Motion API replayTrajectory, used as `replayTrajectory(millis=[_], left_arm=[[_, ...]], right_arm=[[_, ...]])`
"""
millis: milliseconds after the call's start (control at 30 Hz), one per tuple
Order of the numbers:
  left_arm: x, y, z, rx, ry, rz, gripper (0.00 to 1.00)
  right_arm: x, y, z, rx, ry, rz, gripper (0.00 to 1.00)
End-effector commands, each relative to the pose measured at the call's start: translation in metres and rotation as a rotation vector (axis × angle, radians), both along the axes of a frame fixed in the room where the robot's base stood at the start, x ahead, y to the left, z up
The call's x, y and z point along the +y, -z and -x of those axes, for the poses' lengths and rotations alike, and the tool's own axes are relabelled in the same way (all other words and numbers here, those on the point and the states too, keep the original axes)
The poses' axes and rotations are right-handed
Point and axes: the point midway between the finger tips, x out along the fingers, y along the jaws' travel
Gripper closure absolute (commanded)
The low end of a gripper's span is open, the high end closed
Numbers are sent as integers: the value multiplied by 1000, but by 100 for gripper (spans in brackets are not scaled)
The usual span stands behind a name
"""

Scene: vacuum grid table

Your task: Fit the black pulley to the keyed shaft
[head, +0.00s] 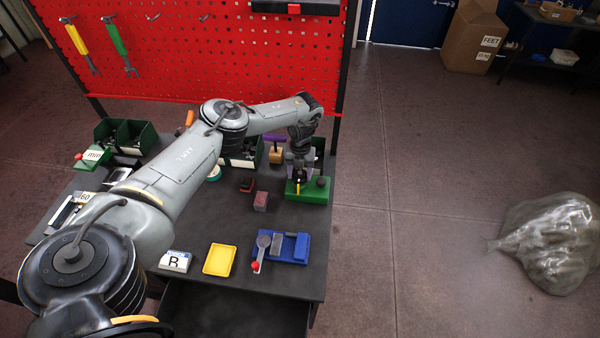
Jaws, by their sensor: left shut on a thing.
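My left gripper (299,177) reaches in from the left and points down over the green block (312,196) at the table's right edge. It is shut on a small dark thing, which looks like the black pulley (300,180), low over the left part of the block. The fingers hide most of it, and I cannot tell whether it touches the block. The keyed shaft is not clearly visible; a thin yellow piece shows just below the fingers. A round dark knob (322,182) stands on the block's right part. My right gripper is not in view.
A blue vise (290,247) with a red-tipped lever, a yellow tray (219,260) and a small reddish block (261,201) are nearer the front. Green bins (126,137) stand at the back, before the red pegboard (200,50). Table between block and vise is clear.

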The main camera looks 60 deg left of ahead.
Motion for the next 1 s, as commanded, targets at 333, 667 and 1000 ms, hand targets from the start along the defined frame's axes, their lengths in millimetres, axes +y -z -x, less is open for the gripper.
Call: replayTrajectory(millis=[333, 667, 1000], left_arm=[[0, 0, 0, 0, 0, 0, 26], [0, 0, 0, 0, 0, 0, 10], [3, -25, -2, -3, 0, 0, 10]], right_arm=[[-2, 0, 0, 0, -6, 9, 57], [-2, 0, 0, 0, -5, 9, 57], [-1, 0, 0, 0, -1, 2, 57]])
